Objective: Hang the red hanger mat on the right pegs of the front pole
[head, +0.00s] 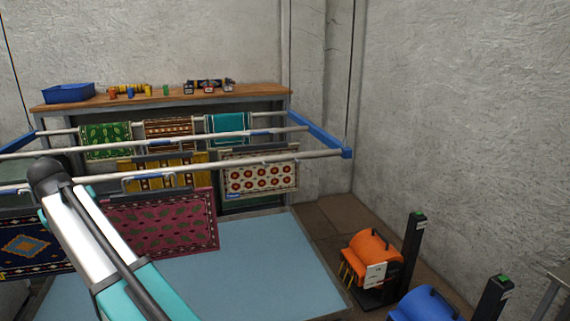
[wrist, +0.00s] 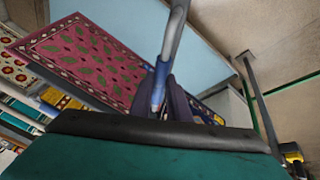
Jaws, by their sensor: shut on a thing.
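The red hanger mat (head: 165,222) has a dark red field with green leaf shapes. It hangs tilted, its left part behind my arm in the head view. In the wrist view, my gripper (wrist: 165,95) is shut on the hanger's grey-and-blue bar, and the red mat (wrist: 85,60) shows to the left. My gripper does not show clearly in the head view. The pole's right pegs are too small to make out.
A cream mat with red circles (head: 260,180) hangs at the right, behind the front pole. Yellow (head: 185,172), green (head: 105,141) and teal (head: 228,127) mats hang farther back. A blue end bar (head: 320,137) joins the poles. Orange (head: 370,258) and blue machines stand at the right.

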